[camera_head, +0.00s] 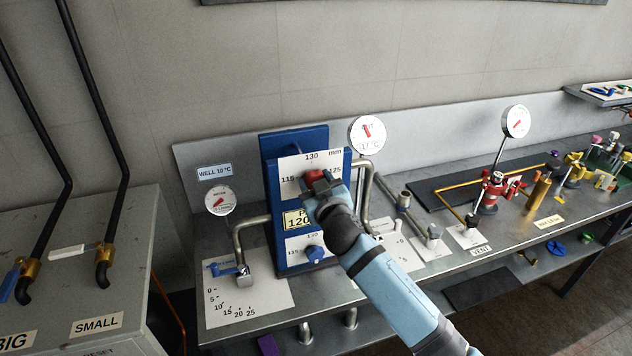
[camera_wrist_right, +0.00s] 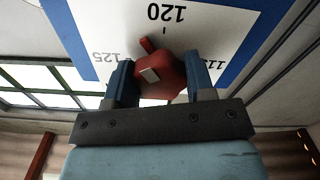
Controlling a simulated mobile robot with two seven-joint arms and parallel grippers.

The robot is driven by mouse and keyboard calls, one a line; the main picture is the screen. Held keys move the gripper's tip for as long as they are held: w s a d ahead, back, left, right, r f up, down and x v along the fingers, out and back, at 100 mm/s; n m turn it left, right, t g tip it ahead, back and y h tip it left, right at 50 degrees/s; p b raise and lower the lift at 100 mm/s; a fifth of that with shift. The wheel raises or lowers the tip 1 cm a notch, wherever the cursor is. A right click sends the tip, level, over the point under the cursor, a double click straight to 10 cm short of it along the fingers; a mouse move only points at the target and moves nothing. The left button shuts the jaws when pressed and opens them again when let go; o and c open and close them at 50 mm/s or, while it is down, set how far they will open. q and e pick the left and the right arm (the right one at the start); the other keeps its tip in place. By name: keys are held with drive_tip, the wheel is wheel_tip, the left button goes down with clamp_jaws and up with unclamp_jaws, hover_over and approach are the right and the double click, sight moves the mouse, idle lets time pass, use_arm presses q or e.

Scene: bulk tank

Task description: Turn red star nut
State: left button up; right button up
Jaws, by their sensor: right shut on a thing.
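The red star nut (camera_wrist_right: 158,78) sits on the white scale plate (camera_wrist_right: 190,25) of the blue block (camera_head: 272,180). In the head view only a little of the red nut (camera_head: 313,176) shows above my right gripper (camera_head: 322,188). In the right wrist view my right gripper (camera_wrist_right: 160,85) has one blue finger on each side of the nut and is shut on it. A red pointer tab sticks out from the nut towards the mark 120 on the scale. My left gripper is not in view.
A lower blue knob (camera_head: 314,253) is on the same block. A blue-handled valve (camera_head: 240,270) stands at its left on a white scale sheet (camera_head: 250,300). Dial gauges (camera_head: 367,134) (camera_head: 220,200) flank the block. A red valve (camera_head: 492,188) and pipes stand further right on the bench.

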drive_tip(key=n+p, duration=0.1)
drive_tip(key=n, duration=0.4)
drive_tip(key=shift+d+r+n+p, duration=0.1)
drive_tip(key=shift+n+p, duration=0.2)
drive_tip(key=n+p, duration=0.1)
drive_tip(key=n, duration=0.4)
drive_tip(key=shift+p, duration=0.3)
drive_tip(key=shift+n, duration=0.3)
drive_tip(key=o, duration=0.9)
drive_tip(key=b+v, duration=0.2)
drive_tip(key=v, duration=1.1)
drive_tip(key=shift+s+d+r+b, duration=0.1)
drive_tip(key=shift+s+d+b, duration=0.1)
drive_tip(key=shift+s+b, duration=0.15)
